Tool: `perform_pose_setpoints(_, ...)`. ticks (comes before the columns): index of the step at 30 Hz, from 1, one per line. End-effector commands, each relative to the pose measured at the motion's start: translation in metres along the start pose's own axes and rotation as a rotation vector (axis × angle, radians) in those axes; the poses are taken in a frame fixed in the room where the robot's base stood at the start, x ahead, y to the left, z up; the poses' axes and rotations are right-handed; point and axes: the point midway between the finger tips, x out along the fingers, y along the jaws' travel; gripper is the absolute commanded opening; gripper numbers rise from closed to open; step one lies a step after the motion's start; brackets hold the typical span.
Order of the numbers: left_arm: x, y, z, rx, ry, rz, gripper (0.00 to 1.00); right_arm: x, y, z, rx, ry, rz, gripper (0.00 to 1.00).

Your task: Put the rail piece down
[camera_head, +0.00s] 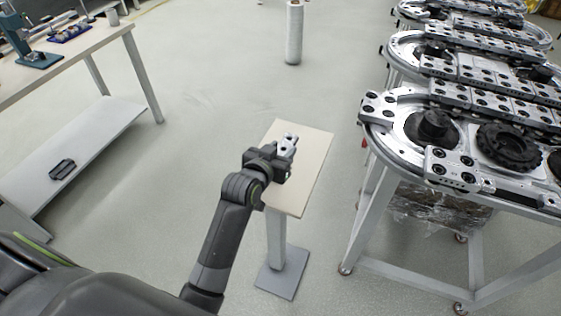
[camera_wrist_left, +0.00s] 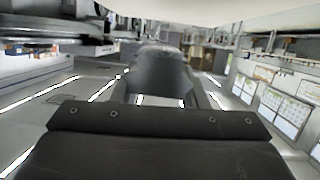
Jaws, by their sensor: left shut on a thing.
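The rail piece (camera_head: 289,142) is a small silver metal block with dark holes. My left gripper (camera_head: 283,157) is shut on it, above the top of a small beige pedestal table (camera_head: 309,145) in the head view. The gripper hides part of the piece, and I cannot tell whether the piece touches the tabletop. The left wrist view shows a dark part of my gripper (camera_wrist_left: 160,120) across the bottom; the rail piece cannot be made out there. My right gripper is not in view.
A ring track (camera_head: 405,95) on a wheeled frame stands at the right, with more tracks behind it. A workbench (camera_head: 95,42) with a lower shelf is at the left. A pale cylinder (camera_head: 294,32) stands at the back. The floor between is clear.

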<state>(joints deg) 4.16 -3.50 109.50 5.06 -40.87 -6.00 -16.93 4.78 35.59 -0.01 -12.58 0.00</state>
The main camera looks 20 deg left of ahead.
Motion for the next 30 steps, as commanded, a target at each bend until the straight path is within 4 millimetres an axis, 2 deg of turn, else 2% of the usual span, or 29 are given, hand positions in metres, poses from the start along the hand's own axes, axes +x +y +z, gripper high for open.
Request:
perform_pose_setpoints(4,0.003,0.0,0.007,0.0,0.009,0.0,0.0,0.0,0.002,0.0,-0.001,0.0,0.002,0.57)
perform_pose_setpoints(12,0.012,-0.001,0.037,-0.001,0.009,0.0,0.0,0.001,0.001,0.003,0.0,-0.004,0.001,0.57)
perform_pose_setpoints(25,0.014,-0.002,0.042,0.0,0.01,0.0,0.0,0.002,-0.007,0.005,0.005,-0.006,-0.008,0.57)
perform_pose_setpoints(26,0.014,-0.002,0.045,0.0,0.003,-0.001,0.42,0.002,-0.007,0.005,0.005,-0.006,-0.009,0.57)
perform_pose_setpoints(30,0.014,-0.002,0.045,0.0,0.002,-0.001,0.6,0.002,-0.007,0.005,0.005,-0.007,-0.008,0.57)
